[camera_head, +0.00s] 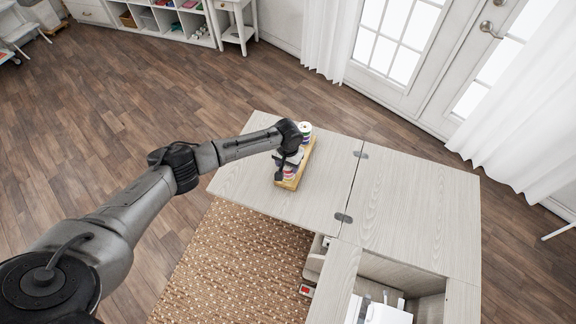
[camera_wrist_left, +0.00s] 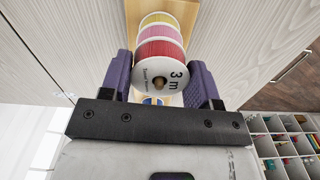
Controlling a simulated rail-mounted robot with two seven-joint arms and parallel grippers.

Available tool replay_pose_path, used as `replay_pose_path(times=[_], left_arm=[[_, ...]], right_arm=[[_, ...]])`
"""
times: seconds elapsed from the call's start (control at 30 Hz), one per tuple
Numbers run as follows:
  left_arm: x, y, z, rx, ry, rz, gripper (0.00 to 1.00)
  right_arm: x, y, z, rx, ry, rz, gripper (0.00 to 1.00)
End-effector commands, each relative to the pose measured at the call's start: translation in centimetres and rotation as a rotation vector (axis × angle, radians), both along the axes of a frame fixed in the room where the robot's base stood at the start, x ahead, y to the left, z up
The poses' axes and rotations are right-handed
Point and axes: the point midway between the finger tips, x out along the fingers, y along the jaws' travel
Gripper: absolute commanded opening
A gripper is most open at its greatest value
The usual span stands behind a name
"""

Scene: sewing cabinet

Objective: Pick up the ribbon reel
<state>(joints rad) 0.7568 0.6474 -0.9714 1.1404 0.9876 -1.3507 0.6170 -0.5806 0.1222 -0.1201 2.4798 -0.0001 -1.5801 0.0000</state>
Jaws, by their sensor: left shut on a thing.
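Ribbon reels stand in a row on a wooden holder (camera_head: 308,153) on the cabinet's left leaf. The nearest ribbon reel (camera_wrist_left: 158,68), white-faced and marked "3 m", sits between the purple fingers of my left gripper (camera_wrist_left: 160,80) in the left wrist view. The gripper is shut on this reel. A pink reel (camera_wrist_left: 160,32) and a yellow one are behind it. In the head view my left gripper (camera_head: 288,165) is over the holder and hides part of it. Whether the held reel is clear of the holder I cannot tell. My right gripper is not in view.
The pale wooden cabinet top (camera_head: 415,200) to the right of the hinges is clear. An open compartment (camera_head: 405,275) with white items is at the front. A woven rug (camera_head: 235,265) lies below. White shelves (camera_head: 160,20) stand at the back.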

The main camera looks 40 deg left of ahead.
Motion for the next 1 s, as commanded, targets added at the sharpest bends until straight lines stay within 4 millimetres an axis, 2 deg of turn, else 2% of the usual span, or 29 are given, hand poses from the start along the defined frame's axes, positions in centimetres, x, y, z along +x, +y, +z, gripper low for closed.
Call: replay_pose_path(times=[0.37, 0.67, 1.0], left_arm=[[0.0, 0.0, 0.6, -0.001, -0.001, -0.001, 0.33], [0.1, -0.1, 4.6, -0.001, -0.004, -0.001, 0.33], [0.2, -6.6, 8.0, -0.004, -0.003, -0.004, 0.33]], right_arm=[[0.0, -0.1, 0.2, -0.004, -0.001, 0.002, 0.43], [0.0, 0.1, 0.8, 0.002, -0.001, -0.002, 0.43], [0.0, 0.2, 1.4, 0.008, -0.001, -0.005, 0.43]])
